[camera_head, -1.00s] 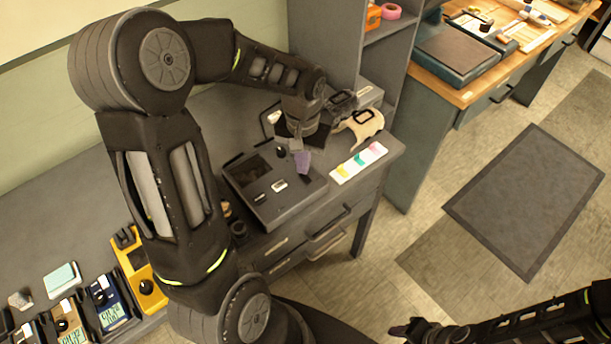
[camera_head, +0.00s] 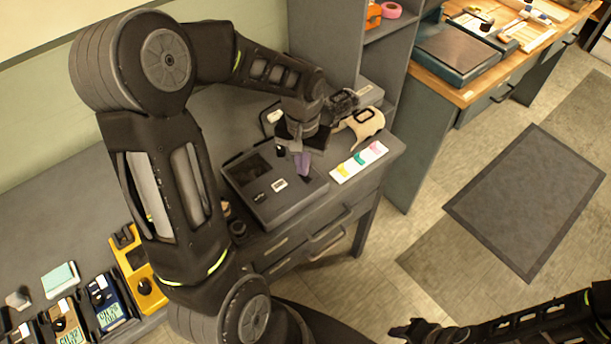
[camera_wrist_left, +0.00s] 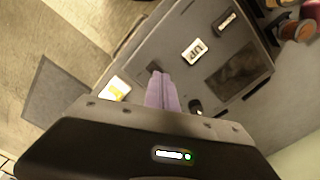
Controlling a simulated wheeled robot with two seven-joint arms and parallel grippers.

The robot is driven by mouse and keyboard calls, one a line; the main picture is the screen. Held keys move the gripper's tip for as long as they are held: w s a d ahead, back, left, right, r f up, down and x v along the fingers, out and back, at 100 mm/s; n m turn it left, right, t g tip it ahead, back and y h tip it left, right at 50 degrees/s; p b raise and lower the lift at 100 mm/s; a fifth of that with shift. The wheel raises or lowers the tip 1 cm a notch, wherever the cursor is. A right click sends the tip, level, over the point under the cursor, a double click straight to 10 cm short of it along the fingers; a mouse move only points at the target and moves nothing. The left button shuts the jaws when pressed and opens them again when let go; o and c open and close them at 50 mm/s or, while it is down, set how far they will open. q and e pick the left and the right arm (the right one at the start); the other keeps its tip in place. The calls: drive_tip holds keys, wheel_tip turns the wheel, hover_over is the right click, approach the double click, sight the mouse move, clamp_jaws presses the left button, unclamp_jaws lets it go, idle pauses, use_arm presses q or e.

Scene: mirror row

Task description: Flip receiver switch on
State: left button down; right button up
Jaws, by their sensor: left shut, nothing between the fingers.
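The receiver is a dark grey box (camera_head: 285,208) on the desk, with a dark screen (camera_head: 254,168) and a small white-framed switch (camera_head: 279,185) on its top face. The switch also shows in the left wrist view (camera_wrist_left: 194,51), but its on or off position is too small to tell. My left gripper (camera_head: 304,172), with purple fingers, is shut and empty above the receiver, beside the switch. Its fingers (camera_wrist_left: 160,92) point at the panel near a black knob (camera_wrist_left: 195,107); contact cannot be told. My right gripper (camera_head: 408,329) is dark and low at the right, away from the desk.
A white strip with coloured tabs (camera_head: 358,163) and a cream-coloured object (camera_head: 366,122) lie right of the receiver. A yellow device (camera_head: 138,268) and a blue meter (camera_head: 107,303) stand at the left. Grey shelving rises behind the desk's right end.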

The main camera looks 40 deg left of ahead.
use_arm(q)
drive_tip(key=shift+f+b, duration=0.35)
drive_tip(key=shift+f, duration=0.1)
drive_tip(key=shift+r, duration=0.1)
drive_tip(key=shift+r+p, duration=2.6)
drive_tip(key=shift+r, duration=0.85)
